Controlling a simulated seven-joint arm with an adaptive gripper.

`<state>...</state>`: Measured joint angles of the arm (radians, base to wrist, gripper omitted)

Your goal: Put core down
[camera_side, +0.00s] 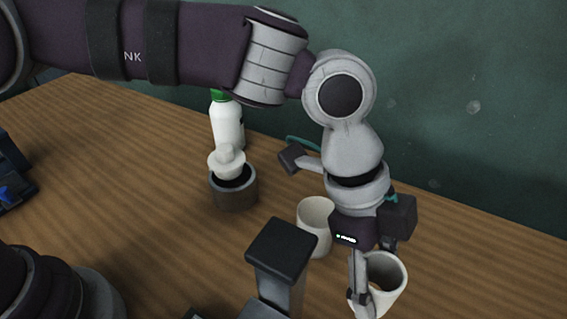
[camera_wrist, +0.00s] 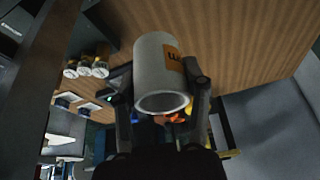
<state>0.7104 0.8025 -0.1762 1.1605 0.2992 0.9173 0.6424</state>
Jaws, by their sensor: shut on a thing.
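The core looks like a white hollow tube (camera_wrist: 160,65) with an orange label in the wrist view. My gripper (camera_wrist: 158,88) is shut on it, with one dark finger on each side. In the side view, the held core (camera_side: 387,292) is at the lower right, its open end facing up and slightly tilted. My gripper (camera_side: 372,278) points down there, and one finger covers part of the core's left side. Whether the core's lower end touches the table cannot be told.
A second white tube (camera_side: 316,228) stands left of the held core. A dark cylinder (camera_side: 234,192) with a white knobbed piece in it stands farther left, before a white bottle with green cap (camera_side: 227,120). A dark post (camera_side: 281,255) rises in the foreground. The wooden table (camera_side: 130,170) is clear at left.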

